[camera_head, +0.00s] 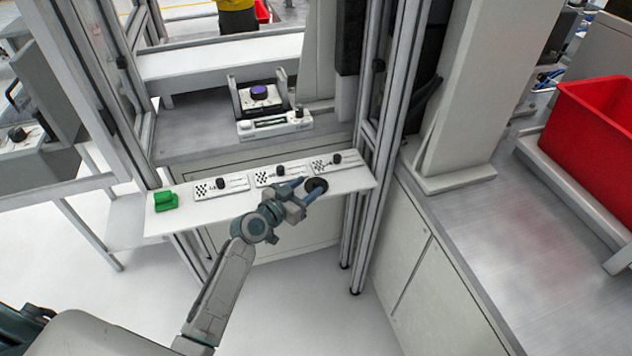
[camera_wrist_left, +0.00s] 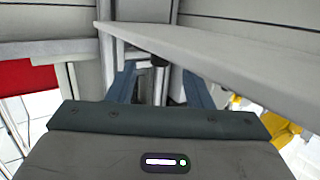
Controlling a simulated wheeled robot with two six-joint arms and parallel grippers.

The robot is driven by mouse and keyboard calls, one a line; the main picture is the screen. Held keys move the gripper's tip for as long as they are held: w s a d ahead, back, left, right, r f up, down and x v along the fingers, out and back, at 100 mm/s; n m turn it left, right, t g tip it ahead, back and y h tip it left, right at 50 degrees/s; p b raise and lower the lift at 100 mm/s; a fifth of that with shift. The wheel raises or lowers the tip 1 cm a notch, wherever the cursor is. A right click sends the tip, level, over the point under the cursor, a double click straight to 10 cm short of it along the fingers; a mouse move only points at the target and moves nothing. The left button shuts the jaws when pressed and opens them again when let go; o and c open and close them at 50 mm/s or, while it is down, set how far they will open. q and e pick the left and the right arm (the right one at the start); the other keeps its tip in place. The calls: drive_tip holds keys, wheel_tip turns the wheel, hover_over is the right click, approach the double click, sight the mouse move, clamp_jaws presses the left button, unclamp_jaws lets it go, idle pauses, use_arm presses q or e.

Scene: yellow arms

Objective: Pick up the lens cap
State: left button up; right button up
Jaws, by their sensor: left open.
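The lens cap is a black round disc (camera_head: 317,184) at the right end of a narrow white shelf (camera_head: 360,179), near its front edge. My left gripper (camera_head: 307,189) is open at the shelf's front edge, with its blue fingertips pointing at the cap and close to it. In the left wrist view the two open fingers (camera_wrist_left: 160,84) show with a small dark shape (camera_wrist_left: 158,61) beyond and between them, by the shelf's edge. I cannot tell whether it is the cap, or whether the fingers touch the cap. My right gripper is not in view.
Several white panels with black knobs (camera_head: 280,170) line the shelf behind my gripper. A green object (camera_head: 165,201) sits at its left end. A metal frame post (camera_head: 372,215) stands just right of the shelf. A red bin (camera_head: 590,130) is at far right.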

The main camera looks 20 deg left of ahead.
sight(316, 183)
use_arm(q)
drive_tip(key=x, duration=0.2)
drive_tip(key=shift+w+d+f, duration=0.1)
drive_tip(key=shift+w, duration=0.15)
drive_tip(key=shift+s, duration=0.1)
clamp_jaws()
